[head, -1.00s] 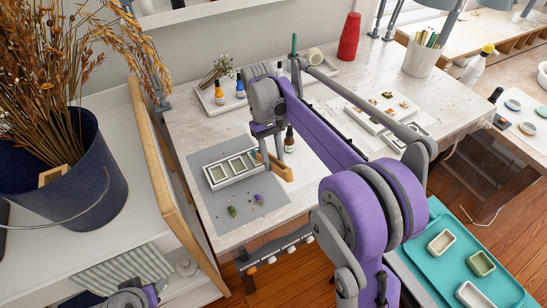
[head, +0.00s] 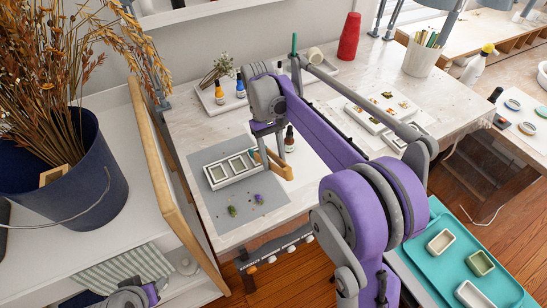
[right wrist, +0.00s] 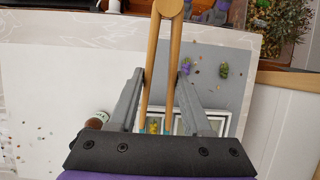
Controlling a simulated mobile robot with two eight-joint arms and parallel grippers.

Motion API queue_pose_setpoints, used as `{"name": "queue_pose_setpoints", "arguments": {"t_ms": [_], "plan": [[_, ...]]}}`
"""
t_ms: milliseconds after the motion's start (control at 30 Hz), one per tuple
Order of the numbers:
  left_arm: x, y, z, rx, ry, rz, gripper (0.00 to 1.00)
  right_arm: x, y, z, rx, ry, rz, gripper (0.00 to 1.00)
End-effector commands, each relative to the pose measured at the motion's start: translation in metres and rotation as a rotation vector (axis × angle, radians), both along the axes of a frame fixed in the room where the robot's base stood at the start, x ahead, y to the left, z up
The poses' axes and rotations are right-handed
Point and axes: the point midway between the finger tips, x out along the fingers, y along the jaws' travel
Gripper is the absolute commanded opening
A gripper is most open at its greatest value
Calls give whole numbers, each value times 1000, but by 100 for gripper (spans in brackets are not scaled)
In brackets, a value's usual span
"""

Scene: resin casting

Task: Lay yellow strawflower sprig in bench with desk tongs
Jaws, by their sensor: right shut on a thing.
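My right gripper (head: 270,152) is shut on the wooden desk tongs (head: 281,170), whose teal tips point left toward the white three-compartment mould (head: 234,177) on the grey mat. In the right wrist view the tongs (right wrist: 166,45) run between my fingers. Near their tips is a small yellow piece (right wrist: 153,125), apparently the strawflower sprig, by the end of the mould (right wrist: 222,120). I cannot tell whether the tips grip it or whether it is inside a compartment. My left arm shows only in part at the lower left, with its gripper out of view.
A purple sprig (head: 258,197) and a green sprig (head: 232,211) lie on the grey mat (head: 275,205) in front of the mould. A brown bottle (head: 290,145) stands close right of the tongs. A tray with small bottles (head: 219,96) stands behind.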

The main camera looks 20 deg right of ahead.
Motion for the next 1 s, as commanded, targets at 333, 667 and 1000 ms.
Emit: {"name": "queue_pose_setpoints", "arguments": {"t_ms": [333, 667, 1000], "plan": [[16, 0, 38, 0, -29, 0, 50, 2, 0, 56, 0, -6, 0, 42], [21, 0, 48, 0, -40, 0, 50, 0, 0, 76, 0, -1, 0, 42], [21, 0, 48, 0, -39, 0, 50, 0, 0, 75, 0, -1, 0, 42]]}}
